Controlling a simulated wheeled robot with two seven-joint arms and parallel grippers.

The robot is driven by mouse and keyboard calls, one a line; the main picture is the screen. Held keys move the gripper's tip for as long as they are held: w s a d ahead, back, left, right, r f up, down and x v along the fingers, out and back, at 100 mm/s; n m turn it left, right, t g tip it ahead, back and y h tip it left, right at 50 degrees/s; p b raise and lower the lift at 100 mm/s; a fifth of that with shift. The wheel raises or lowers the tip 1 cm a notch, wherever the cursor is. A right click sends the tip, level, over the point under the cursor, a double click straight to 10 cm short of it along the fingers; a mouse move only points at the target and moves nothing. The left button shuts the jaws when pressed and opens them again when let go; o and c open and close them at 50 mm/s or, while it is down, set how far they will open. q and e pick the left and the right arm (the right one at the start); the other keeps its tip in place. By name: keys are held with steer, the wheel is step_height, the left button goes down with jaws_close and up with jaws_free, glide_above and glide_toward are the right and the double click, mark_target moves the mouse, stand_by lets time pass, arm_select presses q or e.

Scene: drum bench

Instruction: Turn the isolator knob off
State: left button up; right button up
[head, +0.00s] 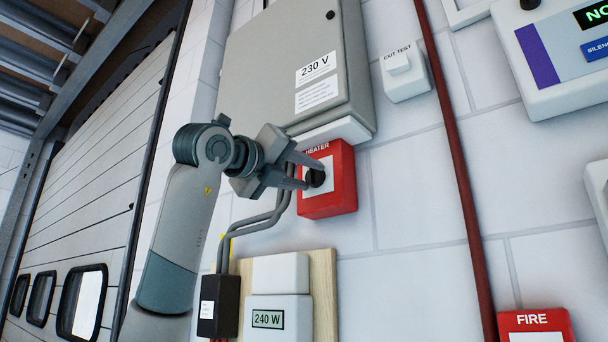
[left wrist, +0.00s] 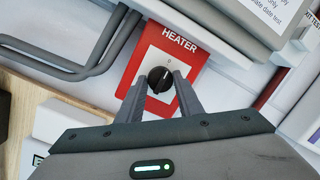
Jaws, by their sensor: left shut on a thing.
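The isolator knob (head: 315,177) is a black round knob on a red box (head: 341,191) marked HEATER, fixed to the white wall. In the left wrist view the knob (left wrist: 159,79) sits on the white plate of the red box (left wrist: 190,67), with a small mark above it. My left gripper (head: 309,178) reaches in from the left and is shut on the knob. In the left wrist view its two fingers (left wrist: 160,88) stand on either side of the knob. The knob's pointer is too small to read surely. My right gripper is in neither view.
A grey cabinet (head: 270,70) marked 230 V is above the red box. Grey conduits (head: 262,222) run close by on the left. A red pipe (head: 461,170) runs down the wall to the right, with bare wall between.

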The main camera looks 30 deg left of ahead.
arm_select(q)
steer(key=o, duration=1)
steer(key=shift+s+f, duration=0.1)
steer(key=shift+s, duration=0.3)
steer(key=s+f+b, duration=0.1)
steer(key=s, duration=0.4)
steer(key=s+b, duration=0.2)
steer(key=s, duration=0.4)
steer(key=s+a+f+b, duration=0.1)
steer(key=s, duration=0.4)
steer(key=shift+s+a+f, duration=0.1)
steer(key=shift+s+f, duration=0.05)
steer(key=shift+f, duration=0.2)
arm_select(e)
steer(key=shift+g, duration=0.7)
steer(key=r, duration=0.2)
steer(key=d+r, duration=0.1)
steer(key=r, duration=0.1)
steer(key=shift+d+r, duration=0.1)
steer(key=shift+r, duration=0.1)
